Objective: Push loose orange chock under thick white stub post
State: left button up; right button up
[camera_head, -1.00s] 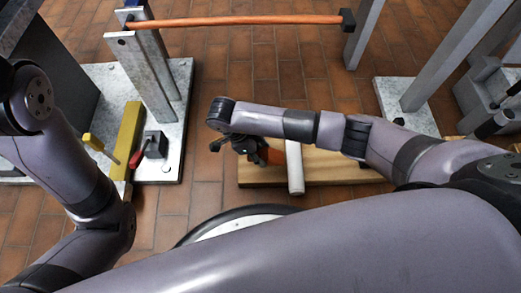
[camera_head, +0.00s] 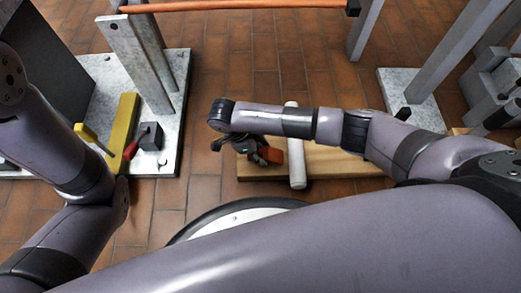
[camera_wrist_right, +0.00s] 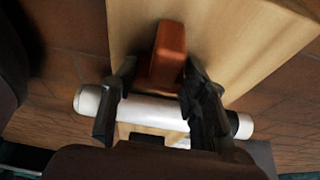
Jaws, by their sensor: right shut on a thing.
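The orange chock (camera_head: 272,155) is between the fingers of my right gripper (camera_head: 247,150), low over the wooden board. In the right wrist view the chock (camera_wrist_right: 168,55) sits between the fingertips of the right gripper (camera_wrist_right: 160,70), which is shut on it. The thick white stub post (camera_head: 297,170) is just right of the chock, partly hidden behind my right forearm. In the wrist view the post (camera_wrist_right: 150,110) crosses behind the fingers. I cannot tell whether chock and post touch. My left arm shows at the left, but its gripper is not visible.
The wooden board (camera_head: 345,162) lies on the brown tile floor. An orange rail (camera_head: 240,6) spans the back. Floor between is clear.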

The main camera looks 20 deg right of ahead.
jog(key=shift+s+d+p, duration=0.2)
jog(key=shift+d+p, duration=0.2)
jog(key=shift+d, duration=0.2)
jog(key=shift+s+d+p, duration=0.2)
jog(key=shift+d+p, duration=0.15)
jog(key=shift+d, duration=0.25)
dwell(0.7)
jog(key=o, duration=1.3)
jog(key=v, duration=1.2)
